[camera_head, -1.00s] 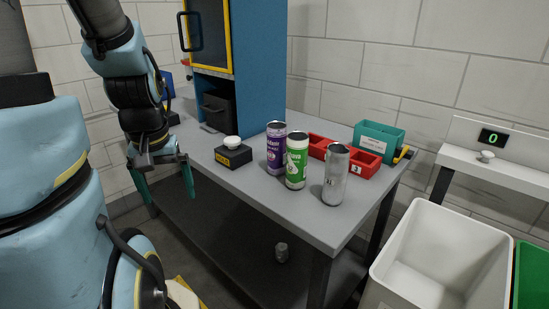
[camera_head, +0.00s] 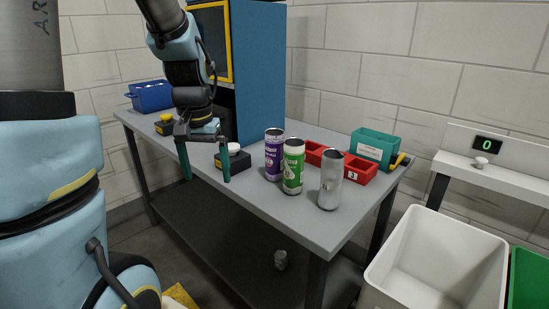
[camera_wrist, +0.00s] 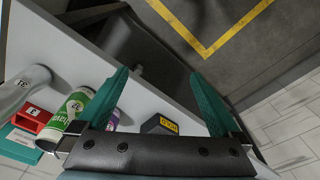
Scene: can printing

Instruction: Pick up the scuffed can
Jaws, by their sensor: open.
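Three cans stand upright in a row on the grey table (camera_head: 300,222): a purple can (camera_head: 274,156), a green and white can (camera_head: 292,168) and a bare silver can (camera_head: 330,181) nearest the front right corner. The silver can has dark marks on its side, so it looks like the scuffed one. My gripper (camera_head: 206,181) is open and empty at the table's front edge, left of the cans, with its teal fingers pointing down. In the wrist view the silver can (camera_wrist: 22,92) is at the far left, well outside the fingers.
A black box with a white button (camera_head: 233,158) is close to the gripper. A blue cabinet (camera_head: 260,70) stands behind. Red bins (camera_head: 360,172) and a teal bin (camera_head: 375,148) are behind the cans. A white bin (camera_head: 435,260) is right of the table.

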